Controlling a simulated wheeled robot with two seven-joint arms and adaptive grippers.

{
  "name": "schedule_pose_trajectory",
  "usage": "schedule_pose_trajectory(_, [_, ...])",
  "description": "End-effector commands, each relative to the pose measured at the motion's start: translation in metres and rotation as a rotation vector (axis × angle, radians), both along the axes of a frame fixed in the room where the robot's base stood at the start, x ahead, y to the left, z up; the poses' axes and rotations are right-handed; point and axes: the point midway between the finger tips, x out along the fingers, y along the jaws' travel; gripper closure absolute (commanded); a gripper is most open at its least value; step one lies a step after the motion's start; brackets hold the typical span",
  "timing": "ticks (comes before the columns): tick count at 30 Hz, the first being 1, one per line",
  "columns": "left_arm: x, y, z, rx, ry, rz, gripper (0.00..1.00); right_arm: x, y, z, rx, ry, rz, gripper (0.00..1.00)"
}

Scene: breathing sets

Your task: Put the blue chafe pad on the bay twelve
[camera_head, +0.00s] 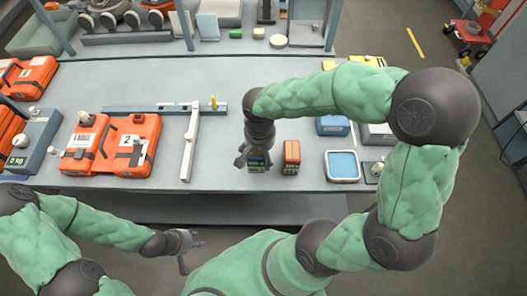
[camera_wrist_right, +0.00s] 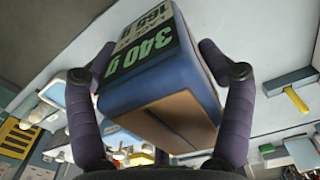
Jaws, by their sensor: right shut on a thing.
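My right gripper (camera_head: 257,152) is over the front middle of the grey bench. It is shut on a blue block with a dark, green-lettered label (camera_head: 258,166). In the right wrist view the blue block (camera_wrist_right: 165,85) sits between the two fingers (camera_wrist_right: 160,100); its label reads "340 g". I cannot tell whether the block touches the bench, or whether it is the chafe pad. My left gripper (camera_head: 184,247) is open and empty, low in front of the bench. No marking for bay twelve is legible.
A white tray with a blue inside (camera_head: 342,178) and a blue box (camera_head: 333,125) lie further right. A white bar (camera_head: 190,145) and orange cases (camera_head: 110,155) lie left. The bench between bar and gripper is clear.

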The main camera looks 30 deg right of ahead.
Motion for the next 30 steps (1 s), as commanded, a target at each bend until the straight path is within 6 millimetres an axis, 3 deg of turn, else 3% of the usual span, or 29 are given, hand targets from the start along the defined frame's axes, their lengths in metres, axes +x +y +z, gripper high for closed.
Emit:
schedule_pose_trajectory(3, [0.0, 0.0, -0.007, 0.0, 0.0, 0.0, 0.6, 0.018, -0.015, -0.017, 0.0, 0.002, -0.003, 0.79])
schedule_pose_trajectory(12, [0.0, 0.0, -0.017, 0.0, 0.0, 0.0, 0.6, 0.044, -0.034, -0.054, 0.0, -0.001, -0.001, 0.79])
schedule_pose_trajectory(19, [0.0, 0.0, -0.019, 0.0, 0.0, 0.0, 0.6, 0.05, -0.039, -0.064, -0.001, -0.001, 0.001, 0.79])
schedule_pose_trajectory(25, [0.0, 0.0, -0.03, 0.0, 0.0, 0.0, 0.6, 0.052, -0.041, -0.091, 0.0, 0.0, 0.0, 0.79])
schedule_pose_trajectory(30, [0.0, 0.0, -0.031, 0.0, 0.0, 0.0, 0.6, 0.053, -0.041, -0.097, 0.0, -0.004, 0.0, 0.79])
